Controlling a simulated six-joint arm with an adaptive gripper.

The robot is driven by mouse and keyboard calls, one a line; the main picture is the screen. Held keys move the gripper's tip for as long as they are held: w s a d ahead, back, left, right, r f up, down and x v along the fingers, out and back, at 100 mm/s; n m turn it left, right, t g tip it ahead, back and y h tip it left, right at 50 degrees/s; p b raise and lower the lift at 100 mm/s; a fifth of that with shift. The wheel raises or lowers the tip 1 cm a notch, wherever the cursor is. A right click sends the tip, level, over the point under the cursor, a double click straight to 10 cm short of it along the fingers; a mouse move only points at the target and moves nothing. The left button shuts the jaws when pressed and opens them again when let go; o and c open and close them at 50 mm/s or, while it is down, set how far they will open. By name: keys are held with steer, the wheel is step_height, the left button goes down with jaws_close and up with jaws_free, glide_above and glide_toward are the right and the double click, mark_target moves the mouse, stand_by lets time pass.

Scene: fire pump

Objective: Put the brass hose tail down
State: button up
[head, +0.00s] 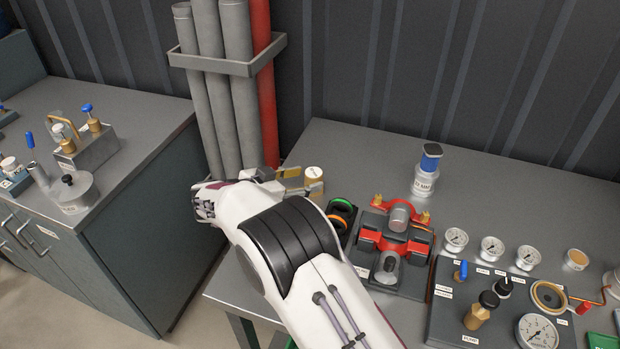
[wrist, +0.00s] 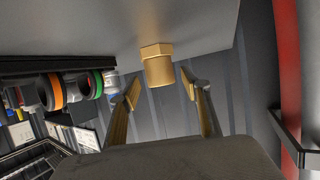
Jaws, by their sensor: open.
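The brass hose tail (wrist: 157,66) stands in the wrist view with its wide hex end against the grey bench top (wrist: 90,35); that view appears upside down. My gripper (wrist: 160,92) is open, with one gold-padded finger on each side and visible gaps to the hose tail. Nothing is held. In the head view my gripper (head: 297,182) is low over the bench's back left part, partly hidden by my white arm. A tan-topped round piece (head: 314,174), which looks like the hose tail, stands by the fingertips.
Rings with orange and green bands (head: 341,211) lie close to the right of my gripper. The red pump (head: 395,243) stands further right. Grey pipes and a red pipe (head: 264,95) rise behind the bench. The bench behind the pump has free room.

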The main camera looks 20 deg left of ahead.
steer(key=shift+v, duration=4)
steer(key=w+d+r+t+y, duration=0.2)
steer(key=w+r+y, duration=0.1)
steer(key=w+r, duration=0.6)
step_height(320, 180, up, 10)
steer(key=n+t+y, duration=0.1)
steer(key=y, duration=0.2)
glide_above(316, 169)
steer(key=s+d+r+n+y, duration=0.3)
steer(key=d+r+n+y, duration=0.15)
steer(key=d+r, duration=0.55)
steer(key=s+d+f+g+h, duration=0.1)
steer(key=s+d+f+g, duration=0.2)
steer(key=s+d, duration=0.7)
steer(key=s+d+f+g+h, duration=0.2)
steer(key=s+d+f, duration=0.5)
steer(key=s, duration=0.8)
steer(key=s+d+f+g+h, duration=0.1)
steer(key=s+d+f+g, duration=0.3)
steer(key=s+d, duration=0.9)
steer(key=shift+d+f, duration=0.45)
